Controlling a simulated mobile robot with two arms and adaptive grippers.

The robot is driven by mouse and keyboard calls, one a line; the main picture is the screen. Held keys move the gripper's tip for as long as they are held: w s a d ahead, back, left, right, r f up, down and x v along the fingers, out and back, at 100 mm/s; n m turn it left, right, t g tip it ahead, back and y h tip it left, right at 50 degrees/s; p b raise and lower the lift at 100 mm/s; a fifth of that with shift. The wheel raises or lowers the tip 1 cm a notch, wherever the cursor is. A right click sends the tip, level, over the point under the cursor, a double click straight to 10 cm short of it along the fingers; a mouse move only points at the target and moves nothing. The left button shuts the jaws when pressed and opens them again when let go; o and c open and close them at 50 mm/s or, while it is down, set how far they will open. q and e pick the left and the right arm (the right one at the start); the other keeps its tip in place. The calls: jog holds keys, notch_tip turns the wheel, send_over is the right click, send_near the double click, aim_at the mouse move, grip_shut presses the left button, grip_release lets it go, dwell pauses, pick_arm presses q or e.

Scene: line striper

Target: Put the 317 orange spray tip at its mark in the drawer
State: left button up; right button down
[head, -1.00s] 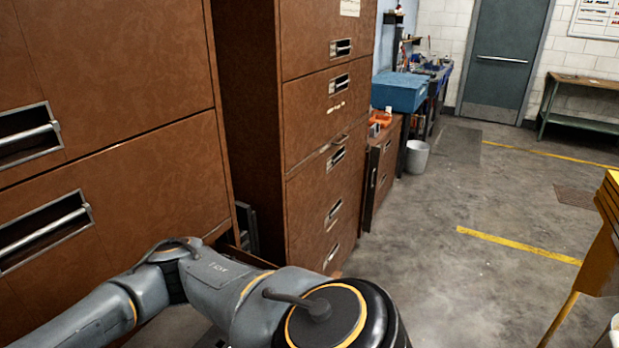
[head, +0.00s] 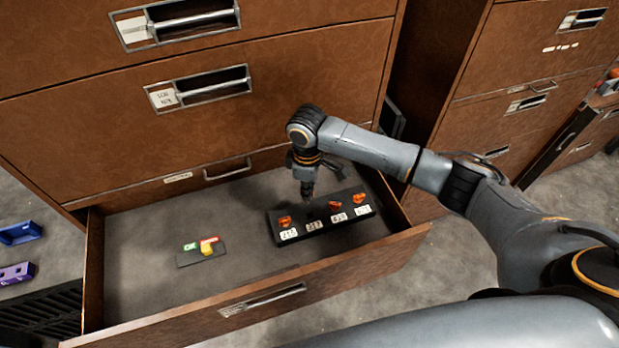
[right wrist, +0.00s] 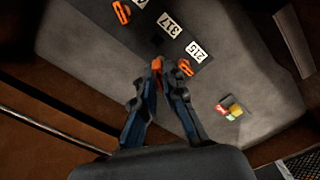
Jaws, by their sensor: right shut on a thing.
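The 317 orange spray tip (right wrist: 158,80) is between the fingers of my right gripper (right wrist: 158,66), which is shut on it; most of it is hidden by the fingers. In the head view my right gripper (head: 308,197) points down over the black rack (head: 285,238) in the open drawer (head: 140,235). The 317 label (right wrist: 171,24) is on the rack, and the place beside it shows dark and empty in the right wrist view. Whether the tip touches the rack I cannot tell. My left gripper is not in view.
Orange tips stand at the 215 place (head: 285,221) and at the two places right of 317. A small plate (head: 188,260) with green and red labels and a yellow piece lies left of the rack. The drawer front (head: 350,268) and cabinet face (head: 200,130) bound the space.

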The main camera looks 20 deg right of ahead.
jog(key=shift+d+f, duration=0.3)
jog(key=shift+d, duration=0.2)
jog(key=shift+f+b, duration=0.5)
jog(key=shift+b, duration=0.05)
jog(key=shift+a+f, duration=0.15)
jog(key=shift+f, duration=0.15)
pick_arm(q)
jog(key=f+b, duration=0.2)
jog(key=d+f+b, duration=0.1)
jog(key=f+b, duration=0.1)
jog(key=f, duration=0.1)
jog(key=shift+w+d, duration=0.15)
pick_arm(e)
notch_tip(320, 180, down, 4)
jog(key=shift+r, duration=0.1)
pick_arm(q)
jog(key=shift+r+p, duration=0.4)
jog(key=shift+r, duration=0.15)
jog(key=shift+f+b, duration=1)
pick_arm(e)
jog(key=shift+f, duration=2.2)
